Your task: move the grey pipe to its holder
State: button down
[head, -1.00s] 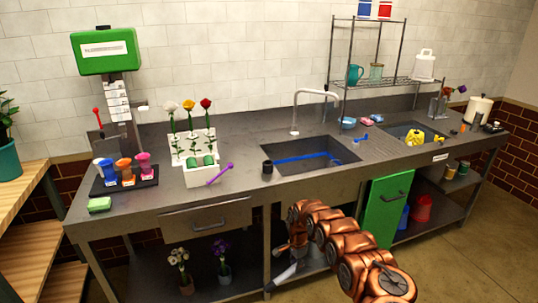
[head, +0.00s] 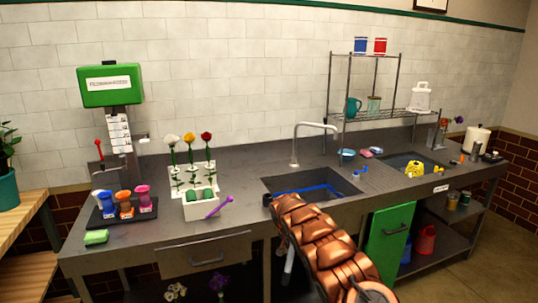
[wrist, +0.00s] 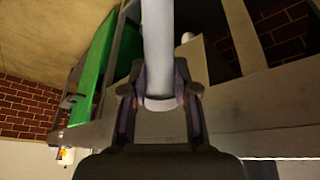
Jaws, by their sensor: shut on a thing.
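The grey pipe (wrist: 158,45) is a pale, smooth tube running up out of the top of the wrist view. My gripper (wrist: 160,85) is shut on it near its lower end, one finger on each side. In the head view a short pale strip, which looks like the pipe (head: 289,258), shows beside my copper arm, in front of the counter and below the sink. My arm hides the gripper there. I cannot make out the pipe's holder for certain.
The open green cabinet door (head: 389,238) stands right of my arm; it also shows in the wrist view (wrist: 97,65). The counter front and a pale post (wrist: 243,35) are close to the pipe. The sink (head: 310,184) lies above. A flower rack (head: 199,206) stands left.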

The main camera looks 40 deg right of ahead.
jog(key=w+d+r+n+t, duration=0.1)
jog(key=r+n+t, duration=0.2)
jog(key=r, duration=1.1)
jog(key=w+d+r+n+t, duration=0.1)
jog(key=w+r+n+t, duration=0.1)
jog(key=r, duration=1.2)
jog(key=w+d+r+n+t+y, duration=0.1)
jog(key=r+n+t, duration=0.3)
jog(key=r, duration=1)
jog(key=shift+w+d+r+t, duration=0.3)
jog(key=shift+d+r+t, duration=0.1)
jog(key=shift+t, duration=0.7)
